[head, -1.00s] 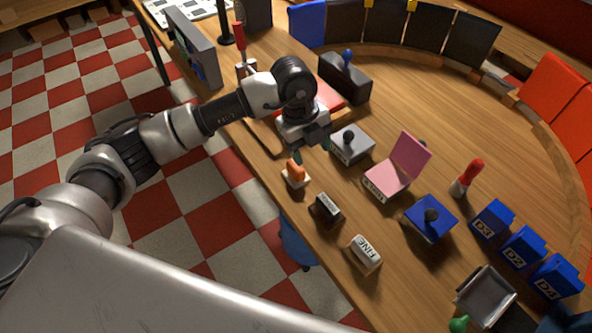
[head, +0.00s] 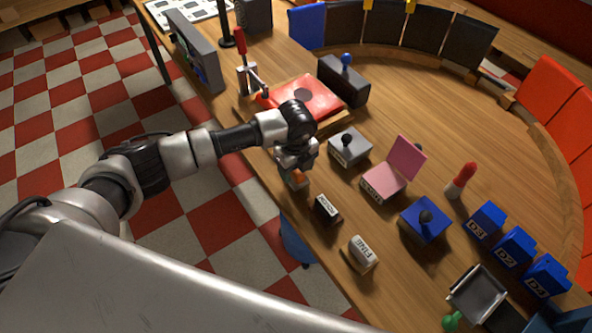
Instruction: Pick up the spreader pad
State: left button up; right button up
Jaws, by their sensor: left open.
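A small orange-topped pad with a pale base (head: 299,180), which looks like the spreader pad, stands near the front edge of the wooden table. My left gripper (head: 293,176) is open and points down right over it, covering much of it. I cannot tell whether the fingers touch it or stand around it. My right gripper is not in view.
A dark labelled block (head: 327,209) and a white block marked FINE (head: 362,253) stand to the right along the edge. A grey box with a black knob (head: 349,147), an open pink box (head: 385,183) and a red plate (head: 304,95) lie behind.

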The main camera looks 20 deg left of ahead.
pick_arm(q)
jog(key=shift+f, duration=0.25)
jog(key=c, duration=1)
jog(key=shift+r, duration=0.1)
jog(key=shift+c, duration=0.2)
jog(key=shift+r, duration=0.55)
notch_tip(320, 180, up, 3)
jog(key=shift+f+b, duration=0.15)
jog(key=shift+b, duration=0.6)
jog(key=w+d+r+b, duration=0.4)
jog(key=w+d+r, duration=0.3)
jog(key=w+d, duration=0.1)
jog(key=shift+w+d, duration=0.15)
